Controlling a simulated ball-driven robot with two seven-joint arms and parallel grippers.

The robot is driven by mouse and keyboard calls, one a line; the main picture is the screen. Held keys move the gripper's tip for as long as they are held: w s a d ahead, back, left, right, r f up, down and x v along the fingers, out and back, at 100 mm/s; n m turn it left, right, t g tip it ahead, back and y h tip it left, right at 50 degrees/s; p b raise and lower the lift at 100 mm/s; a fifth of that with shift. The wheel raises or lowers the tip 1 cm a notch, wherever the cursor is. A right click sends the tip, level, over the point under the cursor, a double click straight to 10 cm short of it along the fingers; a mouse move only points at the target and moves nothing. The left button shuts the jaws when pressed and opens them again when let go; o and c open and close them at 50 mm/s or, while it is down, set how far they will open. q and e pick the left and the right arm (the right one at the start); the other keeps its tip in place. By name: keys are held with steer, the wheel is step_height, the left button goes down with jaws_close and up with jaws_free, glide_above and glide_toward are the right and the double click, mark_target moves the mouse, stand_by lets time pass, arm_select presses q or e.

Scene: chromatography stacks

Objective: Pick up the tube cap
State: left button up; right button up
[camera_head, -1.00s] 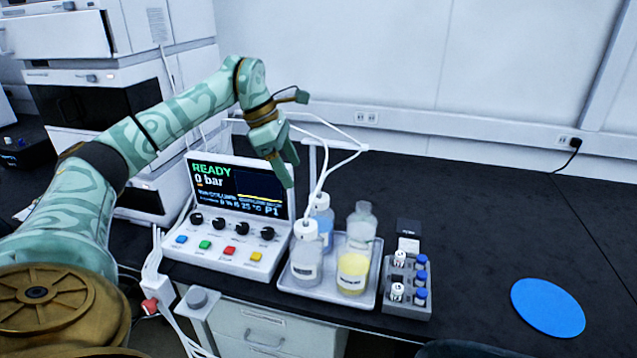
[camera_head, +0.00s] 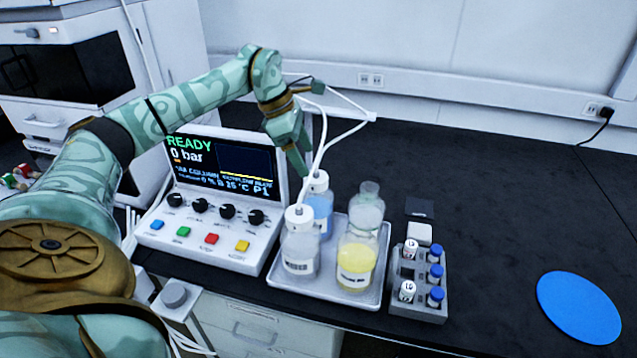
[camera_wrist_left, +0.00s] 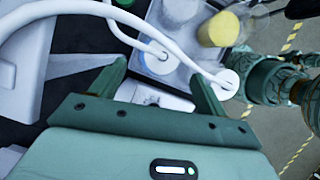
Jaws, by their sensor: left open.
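Two white tube caps with white tubing sit on bottles. One cap (camera_head: 317,182) is on the rear bottle of blue liquid (camera_head: 320,212); the other (camera_head: 298,216) is on the clear bottle in front (camera_head: 300,250). I cannot tell which one the task means. My left gripper (camera_head: 300,165) is open and empty, pointing down just above and left of the rear cap. In the left wrist view the open fingers (camera_wrist_left: 160,70) have the rear cap (camera_wrist_left: 158,56) between them in the picture, beyond the tips. The front cap (camera_wrist_left: 228,80) is beside the right finger. My right gripper is out of view.
A grey tray (camera_head: 372,288) holds the bottles, including one with yellow liquid (camera_head: 357,262) and a clear one (camera_head: 367,205). A control box (camera_head: 212,180) stands left. A vial rack (camera_head: 432,310) and blue disc (camera_head: 579,306) are right. Loose tubing (camera_head: 345,122) arches near the gripper.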

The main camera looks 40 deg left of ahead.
mark_target(315, 176)
arm_select(q)
steer(key=b+x, duration=0.2)
steer(key=x, duration=0.3)
steer(key=shift+d, duration=0.25)
steer(key=shift+w+f, duration=0.1)
steer(key=shift+f, duration=0.25)
steer(key=shift+r, duration=0.15)
steer(key=c, duration=0.9)
steer(key=shift+c, duration=0.9)
